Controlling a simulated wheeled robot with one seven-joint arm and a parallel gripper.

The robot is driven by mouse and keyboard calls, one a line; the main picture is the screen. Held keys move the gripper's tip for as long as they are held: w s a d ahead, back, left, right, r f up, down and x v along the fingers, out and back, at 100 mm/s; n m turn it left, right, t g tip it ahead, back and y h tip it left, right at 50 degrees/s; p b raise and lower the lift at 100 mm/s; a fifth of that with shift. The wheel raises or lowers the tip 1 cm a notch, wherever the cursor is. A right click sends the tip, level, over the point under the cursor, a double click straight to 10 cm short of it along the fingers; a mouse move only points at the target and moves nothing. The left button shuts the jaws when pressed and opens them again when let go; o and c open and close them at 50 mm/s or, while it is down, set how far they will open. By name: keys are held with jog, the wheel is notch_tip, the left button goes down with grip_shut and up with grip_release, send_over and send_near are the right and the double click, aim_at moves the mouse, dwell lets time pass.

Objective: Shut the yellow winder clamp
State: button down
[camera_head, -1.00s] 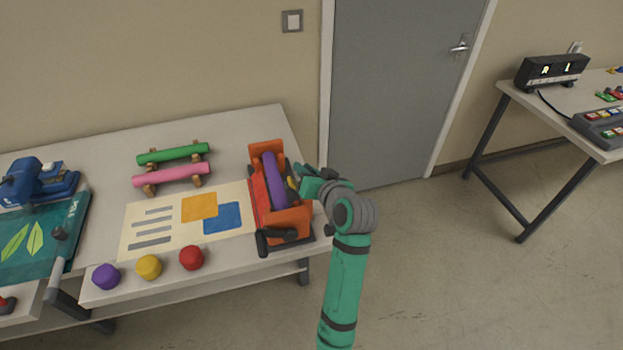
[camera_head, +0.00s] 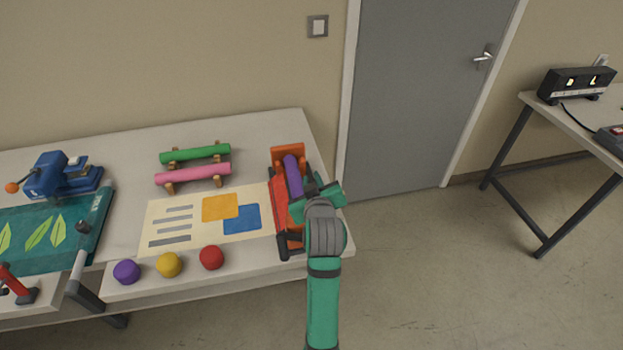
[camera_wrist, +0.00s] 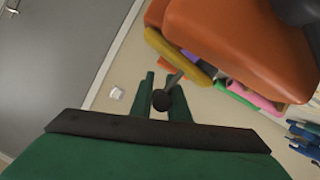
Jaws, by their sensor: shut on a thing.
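The orange winder (camera_head: 289,152) with a purple roll (camera_head: 293,178) stands at the right end of the left table. In the wrist view the yellow winder clamp (camera_wrist: 172,50) is a yellow bar along the edge of the orange winder body (camera_wrist: 240,45). A grey rod with a dark round knob (camera_wrist: 161,101) sticks out from by the yellow bar. My gripper (camera_wrist: 164,88) has its green fingers on both sides of this knob and is shut on it. In the head view my gripper (camera_head: 318,195) is at the winder's right side, and my arm hides the clamp.
Green (camera_head: 195,153) and pink rolls (camera_head: 193,175) lie on racks left of the winder. Purple (camera_head: 126,271), yellow (camera_head: 168,265) and red knobs (camera_head: 211,257) line the table's front edge.

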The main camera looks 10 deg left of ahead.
jog(key=shift+d+f+n+h, duration=0.3)
jog(key=shift+d+f, duration=0.05)
jog(key=shift+f, duration=0.05)
jog(key=shift+w+t, duration=0.1)
jog(key=shift+t, duration=0.2)
jog(key=c, duration=1.7)
grip_release()
jog(key=shift+a, duration=0.15)
jog(key=shift+a+r, duration=0.15)
jog(key=shift+a, duration=0.05)
jog(key=v, duration=1.1)
jog(key=shift+w, duration=0.2)
